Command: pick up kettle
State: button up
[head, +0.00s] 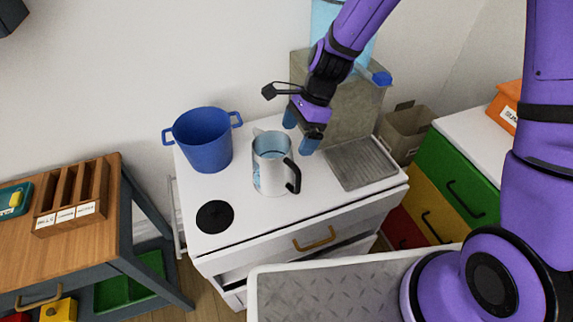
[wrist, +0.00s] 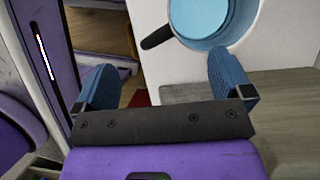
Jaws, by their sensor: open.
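The kettle (head: 268,176) is a silver, open-topped vessel with a black handle and a bluish inside. It stands upright on the white cabinet top. In the wrist view the kettle (wrist: 177,25) shows at the top, partly cut off, with its black handle pointing lower left. My gripper (head: 299,142) has blue fingertips and is above and to the right of the kettle, near the handle side. In the wrist view my gripper (wrist: 165,85) is open, with nothing between its fingers. The kettle lies beyond the fingertips.
A blue pot (head: 207,148) stands left of the kettle, and a black round lid (head: 214,217) lies in front left. A grey ribbed drainboard (head: 362,163) is at the right. A grey-green panel with a light-blue container (head: 323,22) rises behind. A wooden table (head: 75,226) is at left.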

aim_at(277, 167)
jog(key=x, duration=1)
jog(key=shift+f, duration=0.25)
jog(key=shift+c, duration=0.4)
grip_shut()
jog(key=shift+s, duration=0.1)
dwell(0.9)
